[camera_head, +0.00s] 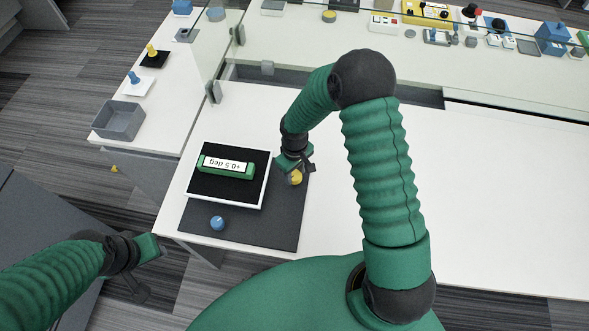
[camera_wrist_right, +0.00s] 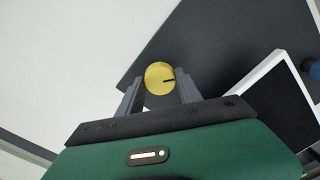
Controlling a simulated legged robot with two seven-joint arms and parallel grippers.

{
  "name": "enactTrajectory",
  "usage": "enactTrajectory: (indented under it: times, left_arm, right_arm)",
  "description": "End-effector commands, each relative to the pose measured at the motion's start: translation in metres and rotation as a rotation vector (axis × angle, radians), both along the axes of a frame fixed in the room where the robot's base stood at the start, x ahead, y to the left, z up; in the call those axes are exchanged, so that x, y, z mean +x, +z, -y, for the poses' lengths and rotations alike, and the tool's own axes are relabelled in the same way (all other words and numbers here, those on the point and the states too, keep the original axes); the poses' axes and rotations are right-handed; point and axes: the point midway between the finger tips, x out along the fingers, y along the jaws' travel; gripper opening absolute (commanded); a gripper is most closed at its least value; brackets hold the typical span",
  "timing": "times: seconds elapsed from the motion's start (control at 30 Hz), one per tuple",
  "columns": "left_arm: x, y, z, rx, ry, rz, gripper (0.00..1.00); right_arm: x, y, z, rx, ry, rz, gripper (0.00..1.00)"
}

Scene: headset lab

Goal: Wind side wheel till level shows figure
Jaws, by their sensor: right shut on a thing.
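A green level (camera_head: 226,167) with a white readout lies on a black-topped, white-edged platform (camera_head: 264,180). The readout appears upside down and seems to read +0.5 deg. A yellow wheel (camera_head: 296,178) is at the platform's right side, and a blue wheel (camera_head: 217,223) is at its near side. My right gripper (camera_head: 300,168) is at the yellow wheel. In the right wrist view its two grey fingers are shut on the yellow wheel (camera_wrist_right: 158,76), whose dark mark points right. My left gripper (camera_head: 150,268) hangs off the table at lower left, away from the platform; its fingers are unclear.
A dark mat (camera_head: 275,232) lies under the platform on the white table (camera_head: 490,210). A grey bin (camera_head: 118,120) stands at left. A glass panel (camera_head: 215,65) rises behind. Several devices line the back counter. The table right of my right arm is clear.

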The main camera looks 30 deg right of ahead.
Motion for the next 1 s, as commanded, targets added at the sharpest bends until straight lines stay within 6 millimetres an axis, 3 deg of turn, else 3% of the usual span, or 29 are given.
enactTrajectory:
  times: [0.5, 1.0]
  left_arm:
    - [0.000, 0.027, 0.000, 0.000, 0.000, 0.000, 0.36]
    - [0.000, 0.035, 0.000, 0.000, 0.000, 0.000, 0.36]
  right_arm:
    - [0.005, 0.004, 0.001, -0.003, 0.449, 0.011, 0.01]
    - [0.005, 0.003, 0.002, -0.005, 0.639, 0.011, 0.01]
